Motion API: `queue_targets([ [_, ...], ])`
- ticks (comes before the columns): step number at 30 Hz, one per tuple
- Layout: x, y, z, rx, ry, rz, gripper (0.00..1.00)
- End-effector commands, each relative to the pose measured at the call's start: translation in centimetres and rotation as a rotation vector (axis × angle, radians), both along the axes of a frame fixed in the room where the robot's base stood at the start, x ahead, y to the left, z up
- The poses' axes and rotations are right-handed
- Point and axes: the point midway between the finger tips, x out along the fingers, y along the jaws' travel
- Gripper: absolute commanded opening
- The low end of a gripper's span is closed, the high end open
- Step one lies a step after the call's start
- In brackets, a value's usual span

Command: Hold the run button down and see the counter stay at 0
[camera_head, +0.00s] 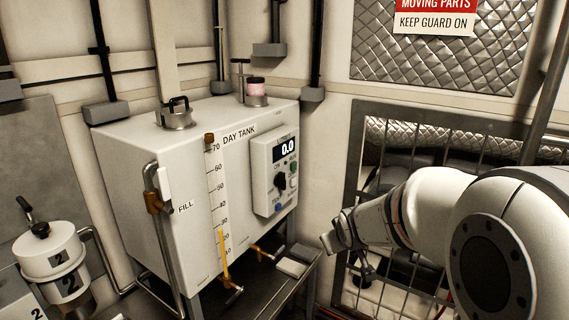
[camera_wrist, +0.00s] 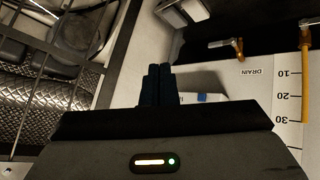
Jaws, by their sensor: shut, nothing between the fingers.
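The control box (camera_head: 261,190) is on the front of the white day tank (camera_head: 170,220). Its counter (camera_head: 287,149) reads 0.0. A green button (camera_head: 293,167) sits below the counter at the right, by small lettering that seems to read RUN. A black knob (camera_head: 280,182) is beside it, with a blue button (camera_head: 278,207) below. My gripper (camera_head: 330,240) is right of and below the box, apart from it. In the wrist view its dark fingers (camera_wrist: 157,85) are together and empty. The counter and green button are not visible in the wrist view.
A barred guard (camera_head: 350,205) stands behind my arm at the right. A vertical pipe handle (camera_head: 165,235) and a numbered canister (camera_head: 48,250) are at the left.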

Motion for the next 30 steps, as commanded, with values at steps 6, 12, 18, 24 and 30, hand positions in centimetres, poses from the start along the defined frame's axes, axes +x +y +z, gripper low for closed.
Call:
queue_targets([
  [6,12.8,-1.3,3.3,-0.181,-0.401,0.184,0.00],
  [12,19.0,-1.3,5.1,-0.317,-0.704,0.312,0.00],
  [18,21.0,-1.2,5.9,-0.383,-0.859,0.361,0.00],
  [24,21.2,-1.1,6.0,-0.394,-0.886,0.368,0.00],
  [30,21.2,-1.0,6.0,-0.393,-0.885,0.368,0.00],
])
